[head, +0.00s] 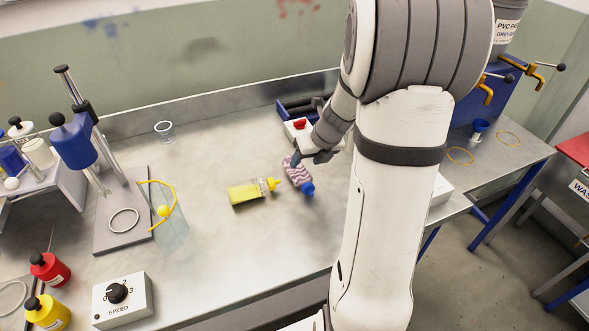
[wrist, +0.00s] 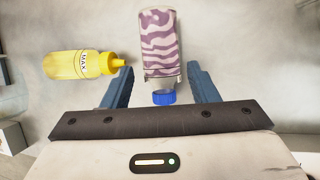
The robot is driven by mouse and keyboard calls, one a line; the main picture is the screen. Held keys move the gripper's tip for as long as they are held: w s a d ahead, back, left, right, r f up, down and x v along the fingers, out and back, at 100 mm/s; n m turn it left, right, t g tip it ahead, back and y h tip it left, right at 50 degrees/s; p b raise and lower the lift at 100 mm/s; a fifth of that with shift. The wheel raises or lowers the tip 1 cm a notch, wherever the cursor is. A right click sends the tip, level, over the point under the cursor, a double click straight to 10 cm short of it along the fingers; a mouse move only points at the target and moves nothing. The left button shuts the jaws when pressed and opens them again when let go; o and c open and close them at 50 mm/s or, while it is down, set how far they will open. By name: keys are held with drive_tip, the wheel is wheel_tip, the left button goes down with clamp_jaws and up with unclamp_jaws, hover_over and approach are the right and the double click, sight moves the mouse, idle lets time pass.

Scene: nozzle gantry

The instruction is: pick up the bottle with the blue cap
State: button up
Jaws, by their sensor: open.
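The bottle with the blue cap (head: 297,174) lies on its side on the steel bench, patterned in purple and pale waves. Its blue cap points toward the front of the bench in the head view. In the wrist view the bottle (wrist: 160,42) lies with its cap end between the two fingers. My gripper (wrist: 161,84) is open, with a finger on either side of the bottle and gaps showing on both sides. In the head view my gripper (head: 305,160) is over the bottle's far end and partly hides it.
A yellow bottle (head: 250,191) lies just left of the patterned bottle; in the wrist view its tip (wrist: 118,63) is close to my left finger. A box with a red button (head: 299,125) stands behind. A stand (head: 120,215) is at left.

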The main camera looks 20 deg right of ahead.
sight(300, 167)
drive_tip(key=x, duration=0.2)
drive_tip(key=b+x, duration=0.1)
drive_tip(key=x, duration=0.4)
drive_tip(key=shift+w+r, duration=0.15)
drive_tip(key=shift+w, duration=0.1)
drive_tip(key=shift+c, duration=0.4)
drive_tip(key=c, duration=0.7)
drive_tip(key=shift+o, duration=0.2)
drive_tip(key=shift+r, duration=0.1)
wheel_tip(300, 167, up, 9)
drive_tip(key=shift+r+p, duration=0.25)
drive_tip(key=shift+p, duration=1)
drive_tip(key=shift+r+p, duration=2.25)
drive_tip(key=shift+p, duration=0.1)
drive_tip(key=shift+f, duration=0.1)
